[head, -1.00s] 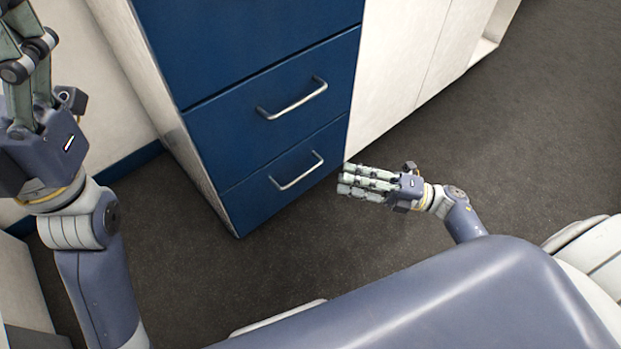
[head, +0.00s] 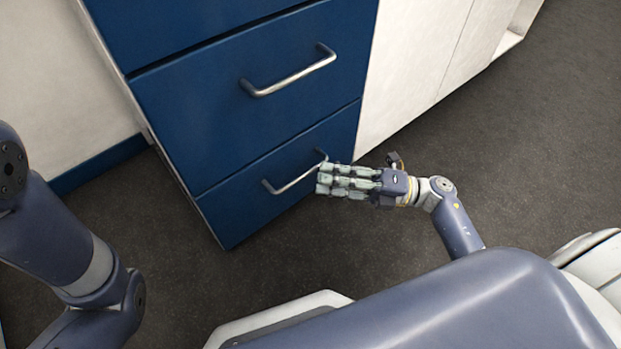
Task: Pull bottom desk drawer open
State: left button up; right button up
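The bottom desk drawer (head: 237,203) has a dark blue front and looks closed, flush with the drawer above. Its silver bar handle (head: 289,184) runs slantwise across the front. My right gripper (head: 320,180) is at the right end of this handle, its fingers pointing left and covering part of that end. Whether the fingers touch the handle cannot be told, nor whether they are open or shut. My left arm shows at the left edge, but its gripper is out of view.
The drawer above (head: 250,110) has a similar handle (head: 290,76) and looks closed. White cabinets (head: 412,75) stand to the right. The dark floor (head: 520,150) is clear to the right and in front of the drawers.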

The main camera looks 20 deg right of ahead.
jog(key=shift+b+x, duration=0.65)
jog(key=shift+x, duration=1.7)
jog(key=shift+c, duration=0.2)
grip_shut()
